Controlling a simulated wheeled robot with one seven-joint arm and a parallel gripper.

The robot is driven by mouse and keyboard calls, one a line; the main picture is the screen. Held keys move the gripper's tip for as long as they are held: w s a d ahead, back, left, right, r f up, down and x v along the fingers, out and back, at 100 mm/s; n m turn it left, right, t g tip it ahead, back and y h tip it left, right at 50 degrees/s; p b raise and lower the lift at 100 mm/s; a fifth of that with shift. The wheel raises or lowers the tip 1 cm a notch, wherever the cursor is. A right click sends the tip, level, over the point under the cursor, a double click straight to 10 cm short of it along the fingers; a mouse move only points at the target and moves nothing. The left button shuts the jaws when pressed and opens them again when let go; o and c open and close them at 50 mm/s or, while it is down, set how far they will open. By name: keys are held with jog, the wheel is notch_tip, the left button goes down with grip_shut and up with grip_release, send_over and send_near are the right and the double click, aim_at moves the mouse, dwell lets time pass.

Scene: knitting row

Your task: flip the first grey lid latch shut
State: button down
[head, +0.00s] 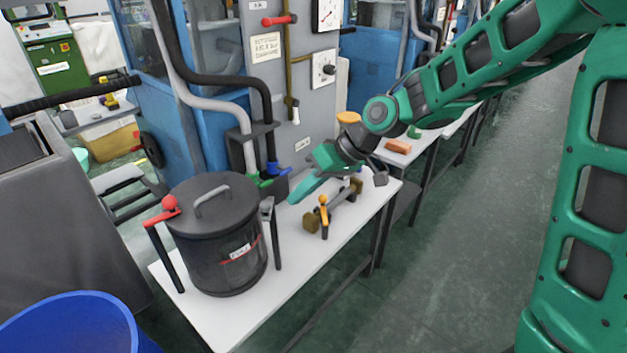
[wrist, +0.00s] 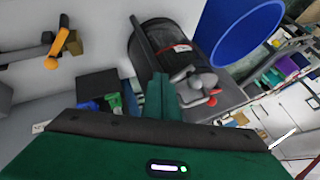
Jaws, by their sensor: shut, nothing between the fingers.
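The dark pot (head: 222,262) stands on the white table, its round lid (head: 228,191) on top with a grey handle (head: 212,196). A grey latch (head: 267,207) is at the lid's right edge, above a dark post. A red-knobbed latch (head: 170,204) is at the left edge. My gripper (head: 296,197) is shut and empty, right of the grey latch and apart from it. In the wrist view the closed fingertips (wrist: 160,78) point towards the pot (wrist: 148,62). The fingers partly cover the pot and lid there; whether they touch the latch is unclear.
The table (head: 275,300) has free room at its front. A small tool with orange handles (head: 324,212) lies right of the pot. Hoses with green (head: 263,182) and blue ends hang behind. A blue bin (head: 70,325) is at the lower left.

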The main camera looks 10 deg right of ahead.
aim_at(268, 202)
jog(key=shift+s+a+r, duration=0.15)
jog(key=shift+s+a, duration=0.15)
jog(key=shift+a, duration=0.25)
jog(key=shift+s+a+r, duration=0.15)
jog(key=shift+s+a, duration=0.15)
jog(key=shift+a, duration=0.3)
jog(key=shift+s+a+r, duration=0.15)
jog(key=shift+s+a, duration=0.15)
jog(key=shift+a, duration=0.25)
jog(key=shift+m+t, duration=0.3)
jog(key=shift+m, duration=0.1)
